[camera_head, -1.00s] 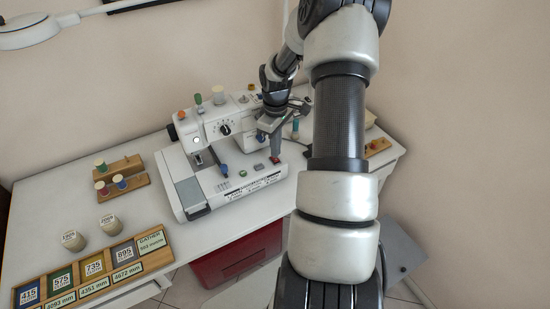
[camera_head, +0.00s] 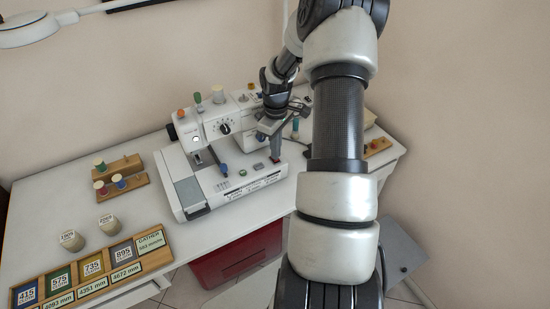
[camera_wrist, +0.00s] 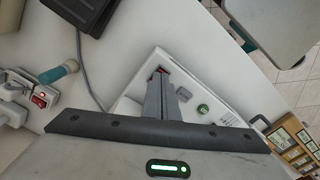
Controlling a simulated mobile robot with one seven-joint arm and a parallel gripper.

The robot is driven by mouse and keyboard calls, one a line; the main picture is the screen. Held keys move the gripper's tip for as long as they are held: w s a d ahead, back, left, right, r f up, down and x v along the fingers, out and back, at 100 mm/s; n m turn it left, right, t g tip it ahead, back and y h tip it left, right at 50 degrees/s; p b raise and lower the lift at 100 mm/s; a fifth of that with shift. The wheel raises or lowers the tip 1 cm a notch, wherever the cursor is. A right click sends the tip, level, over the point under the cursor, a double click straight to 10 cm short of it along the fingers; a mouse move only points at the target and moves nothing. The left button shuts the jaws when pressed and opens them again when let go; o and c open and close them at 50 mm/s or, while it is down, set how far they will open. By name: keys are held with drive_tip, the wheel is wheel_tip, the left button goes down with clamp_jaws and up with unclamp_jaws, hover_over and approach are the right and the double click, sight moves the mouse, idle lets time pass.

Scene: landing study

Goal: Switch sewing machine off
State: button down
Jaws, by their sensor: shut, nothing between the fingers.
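The white sewing machine (camera_head: 207,134) stands on the white table; part of its base (camera_wrist: 232,92) shows in the wrist view. My gripper (camera_head: 275,156) is shut and empty, pointing down at the right end of the machine's base. In the wrist view its fingertips (camera_wrist: 160,77) are at a red button (camera_wrist: 161,70), mostly hidden behind them. I cannot tell whether they touch it. A round green button (camera_wrist: 203,109) lies beside the fingers; it also shows in the head view (camera_head: 258,166).
A red rocker switch (camera_wrist: 40,101) in a white housing sits at the left of the wrist view, near a teal spool (camera_wrist: 57,76).

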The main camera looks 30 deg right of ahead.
drive_tip(key=shift+f+b, duration=0.3)
drive_tip(key=shift+f, duration=0.15)
wheel_tip(320, 180, up, 7)
drive_tip(key=p, duration=0.5)
idle(0.5)
drive_tip(key=shift+r, duration=0.1)
